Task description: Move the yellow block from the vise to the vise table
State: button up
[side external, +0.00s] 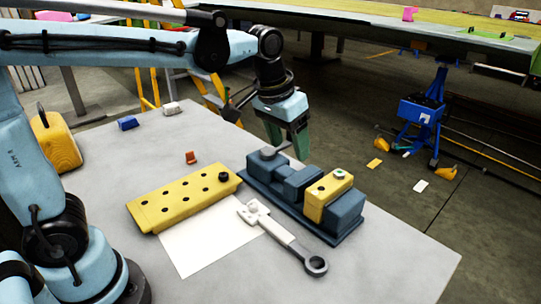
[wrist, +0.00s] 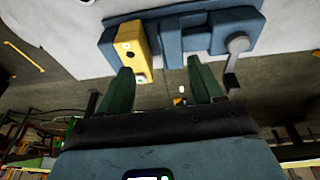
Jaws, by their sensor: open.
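The yellow block (side external: 327,193) sits in the blue vise (side external: 290,182), at its right end between the blue jaws. It has dark round holes and a small greenish ring on top. The wrist view shows the yellow block (wrist: 131,45) at upper left, held in the vise (wrist: 185,40). My gripper (side external: 285,145) is open and empty, behind the vise near its far end, apart from the block. In the wrist view its green fingers (wrist: 162,85) are spread, with the block beyond the left finger. The vise table (side external: 400,262) is the grey top under the vise.
A long yellow plate (side external: 185,197) with holes lies left of the vise, beside a white sheet (side external: 212,244). A grey wrench-like tool (side external: 285,238) lies in front of the vise. Small blue (side external: 128,123), white (side external: 172,107) and orange (side external: 191,157) pieces stand farther back. The right front tabletop is clear.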

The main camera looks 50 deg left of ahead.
aim_at(327, 180)
jog(key=w+d+f+g, duration=0.1)
jog(key=w+d, duration=0.1)
jog(key=w+d+f+g, duration=0.1)
jog(key=w+d, duration=0.1)
jog(key=w, duration=0.1)
jog(key=w+d+f+g, duration=0.1)
jog(key=w+d, duration=0.1)
jog(key=shift+w+f, duration=0.25)
jog(key=shift+f, duration=0.05)
jog(key=shift+d+f, duration=0.1)
jog(key=shift+f, duration=2.9)
jog(key=c, duration=1.1)
jog(key=shift+a+r, duration=0.25)
jog(key=shift+a, duration=0.3)
